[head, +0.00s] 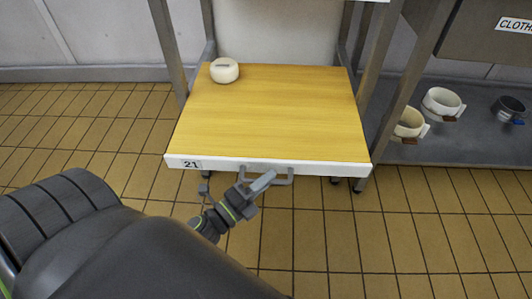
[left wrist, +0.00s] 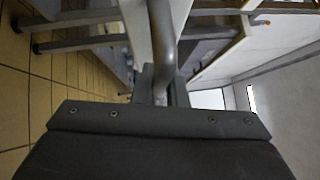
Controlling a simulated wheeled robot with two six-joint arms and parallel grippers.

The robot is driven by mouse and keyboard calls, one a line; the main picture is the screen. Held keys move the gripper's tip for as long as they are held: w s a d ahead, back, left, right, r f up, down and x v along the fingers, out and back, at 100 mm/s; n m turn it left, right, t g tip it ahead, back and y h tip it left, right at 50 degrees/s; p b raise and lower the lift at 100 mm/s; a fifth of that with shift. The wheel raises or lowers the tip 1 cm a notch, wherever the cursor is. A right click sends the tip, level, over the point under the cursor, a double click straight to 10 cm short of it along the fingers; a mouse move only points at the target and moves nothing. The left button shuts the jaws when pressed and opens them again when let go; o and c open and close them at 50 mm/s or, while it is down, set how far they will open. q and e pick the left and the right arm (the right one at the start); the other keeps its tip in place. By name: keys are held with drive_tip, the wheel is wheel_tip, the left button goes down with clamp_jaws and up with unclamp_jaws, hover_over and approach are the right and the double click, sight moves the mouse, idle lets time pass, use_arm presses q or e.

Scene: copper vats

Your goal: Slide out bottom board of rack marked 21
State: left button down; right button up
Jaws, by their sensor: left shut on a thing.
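The bottom board (head: 275,120) of the rack is a yellow wooden shelf with a white front edge. A label "21" (head: 191,164) is on the left of that edge. A grey bar handle (head: 284,173) sits at the middle of the front edge. My left gripper (head: 262,184) is at the left part of the handle and shut on it. In the left wrist view the handle bar (left wrist: 162,45) runs down between the jaws. A round cream object (head: 224,70) rests on the board's back left corner. My right gripper is not in view.
Grey rack posts (head: 172,50) stand either side of the board. At the right, a grey lower shelf (head: 460,140) holds cream pots (head: 441,103) and a dark one (head: 508,108), beneath a panel marked "CLOTH" (head: 514,25). The tiled floor (head: 400,255) in front is clear.

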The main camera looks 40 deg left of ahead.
use_arm(q)
drive_tip(key=c, duration=1.5)
unclamp_jaws()
drive_tip(key=shift+o, duration=0.2)
drive_tip(key=v, duration=1.7)
drive_tip(key=shift+s, duration=0.2)
drive_tip(key=shift+f, duration=0.15)
